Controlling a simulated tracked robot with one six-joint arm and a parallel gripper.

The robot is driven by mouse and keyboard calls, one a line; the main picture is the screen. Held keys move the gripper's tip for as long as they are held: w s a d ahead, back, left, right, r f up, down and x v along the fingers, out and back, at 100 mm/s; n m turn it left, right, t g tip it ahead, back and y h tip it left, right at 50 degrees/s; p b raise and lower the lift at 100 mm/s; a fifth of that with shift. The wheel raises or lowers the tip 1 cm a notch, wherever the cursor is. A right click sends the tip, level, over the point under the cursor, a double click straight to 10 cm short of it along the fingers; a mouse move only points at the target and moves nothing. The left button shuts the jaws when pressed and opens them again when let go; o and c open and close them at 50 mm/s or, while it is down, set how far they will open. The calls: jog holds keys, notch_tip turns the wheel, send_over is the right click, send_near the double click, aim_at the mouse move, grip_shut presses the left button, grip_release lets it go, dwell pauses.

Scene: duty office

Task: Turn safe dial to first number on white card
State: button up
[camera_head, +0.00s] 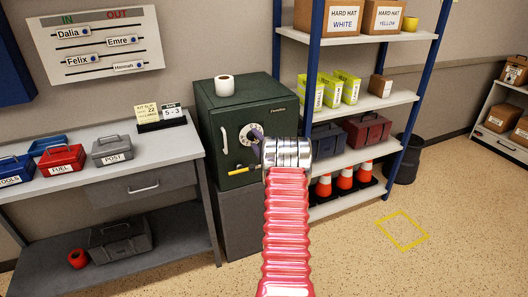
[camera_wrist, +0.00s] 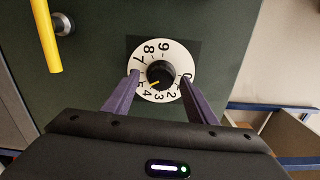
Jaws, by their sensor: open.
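The dark green safe (camera_head: 265,95) stands on a grey cabinet, with its white numbered dial (camera_head: 245,134) on the door. In the wrist view the dial (camera_wrist: 177,50) has a dark knob (camera_wrist: 160,71) with a yellow mark pointing to the lower left, near 4 and 5; I cannot tell exactly where. The white card (camera_head: 172,114) reads 5-3 and stands in a black holder on the desk. My gripper (camera_wrist: 160,80) is open, its purple fingers on either side of the knob and over the dial's rim, covering some digits. My gripper (camera_head: 257,138) partly covers the dial in the head view.
A yellow safe handle (camera_wrist: 48,35) is at upper left in the wrist view. A yellowish kit slip (camera_head: 147,115) stands beside the white card. A paper roll (camera_head: 224,85) sits on the safe. A blue-framed shelf (camera_head: 345,150) stands close on the right.

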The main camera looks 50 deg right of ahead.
jog(key=v, duration=1.3)
jog(key=shift+s+f, duration=0.1)
dwell(0.4)
